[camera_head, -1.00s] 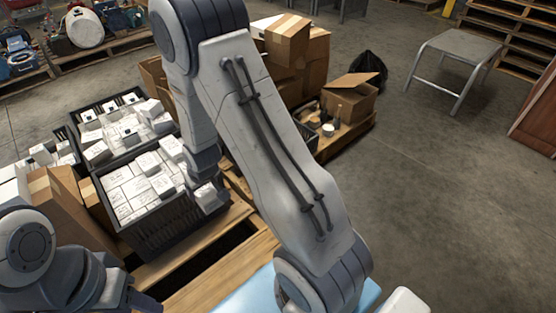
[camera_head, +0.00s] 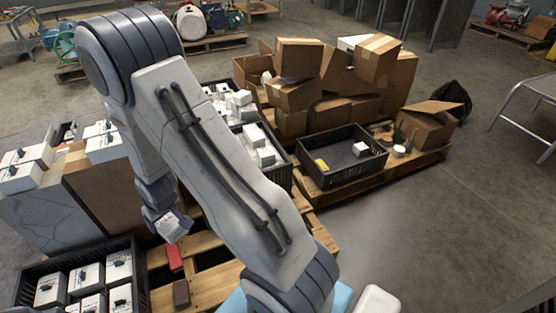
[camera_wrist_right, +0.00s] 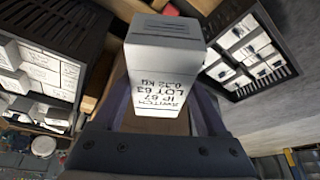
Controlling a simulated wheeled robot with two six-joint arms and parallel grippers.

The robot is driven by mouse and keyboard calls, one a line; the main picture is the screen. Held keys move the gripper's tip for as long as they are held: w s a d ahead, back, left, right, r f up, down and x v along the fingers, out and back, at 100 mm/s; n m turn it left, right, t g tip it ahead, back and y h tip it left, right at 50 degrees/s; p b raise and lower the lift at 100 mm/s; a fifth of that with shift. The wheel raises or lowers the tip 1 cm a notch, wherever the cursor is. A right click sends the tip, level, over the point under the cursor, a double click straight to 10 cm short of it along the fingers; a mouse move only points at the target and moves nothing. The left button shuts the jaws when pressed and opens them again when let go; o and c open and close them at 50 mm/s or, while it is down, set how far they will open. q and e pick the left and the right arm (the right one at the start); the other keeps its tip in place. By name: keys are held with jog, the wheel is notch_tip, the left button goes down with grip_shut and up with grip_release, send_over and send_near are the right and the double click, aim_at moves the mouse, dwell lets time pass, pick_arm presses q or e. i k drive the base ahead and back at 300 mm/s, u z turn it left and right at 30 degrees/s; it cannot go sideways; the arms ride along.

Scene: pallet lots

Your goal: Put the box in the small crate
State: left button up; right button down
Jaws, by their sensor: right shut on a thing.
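My right gripper (camera_head: 166,212) is shut on a small white box (camera_head: 174,227) and holds it above the pallet. In the right wrist view the box (camera_wrist_right: 163,75) sits between the fingers, its printed label reading "SWITCH", "LOT 63" and "0.32 KG". A low black crate (camera_head: 372,172) stands on the far pallet with a small white box and a yellow item inside, much of its floor bare. Another black crate (camera_head: 141,272) at the lower left holds several white boxes. I cannot tell for sure which is the small crate. My left gripper is out of view.
A black crate (camera_head: 284,181) full of white boxes is partly hidden behind my right arm. Large cartons (camera_head: 97,187) stand left of the gripper. Stacked cardboard boxes (camera_head: 290,95) rise behind the low crate. A red item (camera_head: 174,257) and a brown block (camera_head: 181,293) lie on the pallet.

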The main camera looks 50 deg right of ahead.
aim_at(346, 158)
jog(key=u, duration=1.45)
jog(key=k, duration=1.85)
jog(key=z, duration=2.35)
jog(key=i, duration=1)
jog(key=z, duration=0.05)
